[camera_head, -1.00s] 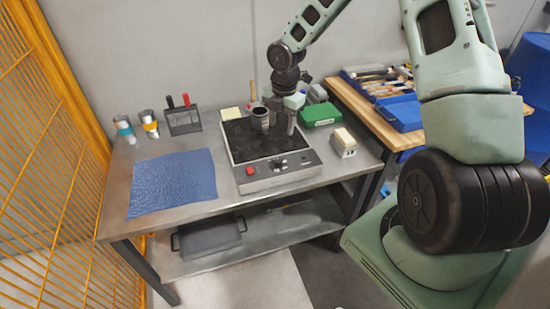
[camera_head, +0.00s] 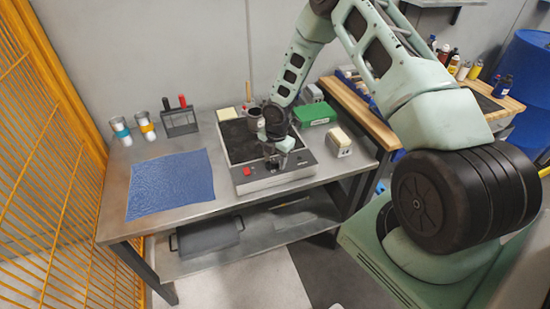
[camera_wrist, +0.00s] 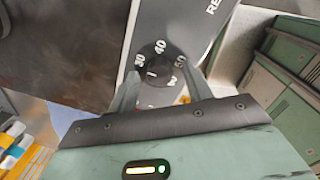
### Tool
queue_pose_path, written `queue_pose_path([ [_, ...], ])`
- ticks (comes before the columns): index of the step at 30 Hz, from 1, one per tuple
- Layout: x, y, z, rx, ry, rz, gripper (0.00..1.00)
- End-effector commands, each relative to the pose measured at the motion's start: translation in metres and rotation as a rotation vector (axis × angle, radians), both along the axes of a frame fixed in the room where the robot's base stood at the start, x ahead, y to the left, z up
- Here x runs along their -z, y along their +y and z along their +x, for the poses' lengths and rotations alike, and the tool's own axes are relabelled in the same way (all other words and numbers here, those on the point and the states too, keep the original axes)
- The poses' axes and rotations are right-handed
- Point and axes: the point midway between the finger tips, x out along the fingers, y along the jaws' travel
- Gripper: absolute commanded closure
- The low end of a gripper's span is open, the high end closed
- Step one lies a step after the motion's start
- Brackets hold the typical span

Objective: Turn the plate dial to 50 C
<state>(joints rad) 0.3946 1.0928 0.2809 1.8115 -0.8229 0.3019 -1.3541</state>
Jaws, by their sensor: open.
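The hot plate (camera_head: 243,180) stands on the metal bench, with a dark top and a grey front panel. Its black dial (camera_wrist: 157,74) shows in the wrist view between my fingers, with the numbers 30, 40 and 50 around it and a light pointer mark on the knob. My gripper (camera_wrist: 159,92) is open, with one finger on each side of the dial; I cannot tell whether they touch it. A dark cup (camera_head: 254,118) stands on the plate.
A blue mat (camera_head: 170,183) lies left of the plate. A green box (camera_head: 315,114) and a small white-topped box (camera_head: 340,141) stand to the right. Two banded containers (camera_head: 146,127) and a mesh holder (camera_head: 181,122) are at the back left. A yellow fence (camera_head: 50,150) borders the left.

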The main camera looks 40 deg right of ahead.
Motion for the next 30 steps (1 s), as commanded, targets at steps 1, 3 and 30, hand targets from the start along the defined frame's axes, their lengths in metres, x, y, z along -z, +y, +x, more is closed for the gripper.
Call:
queue_pose_path([
  [1, 0.0002, -0.0001, 0.0001, 0.0, 0.0, 0.0, 0.5],
  [3, 0.0001, -0.0002, 0.0002, 0.0, 0.0, 0.0, 0.5],
  [30, 0.001, 0.0003, 0.0011, 0.217, -0.002, -0.001, 0.95],
])
